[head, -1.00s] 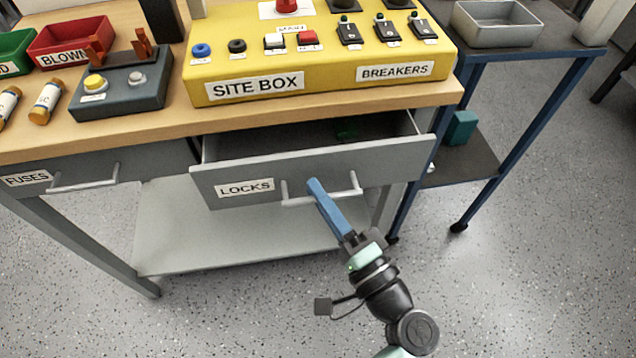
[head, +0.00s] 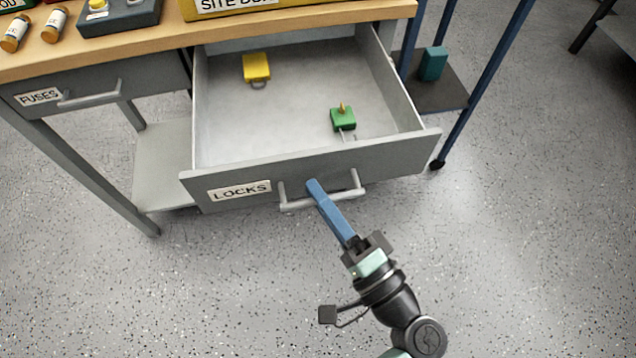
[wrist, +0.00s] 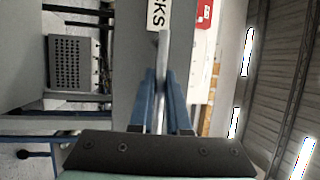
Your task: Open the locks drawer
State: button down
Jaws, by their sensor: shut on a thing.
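The locks drawer (head: 398,154) is grey, labelled LOCKS, and stands pulled well out from under the bench. My gripper (head: 316,184) has its blue fingers on the bar handle (head: 352,190) at the drawer's front. In the wrist view, the two blue fingers of my gripper (wrist: 160,85) are closed around the handle bar (wrist: 163,50). Inside the drawer lie a yellow padlock (head: 256,67) at the back left and a green padlock (head: 343,118) at the right, with a small brass-coloured piece on top of it.
The shut fuses drawer (head: 110,80) is at the left. The wooden bench top (head: 190,32) lies above, with a yellow box at its edge. A blue-legged cart (head: 484,80) stands at the right. The floor in front is clear.

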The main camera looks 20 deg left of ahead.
jog(key=shift+s+d, duration=0.2)
jog(key=c, duration=0.9)
grip_release()
jog(key=v, duration=1.3)
jog(key=shift+p, duration=0.3)
jog(key=shift+a, duration=0.1)
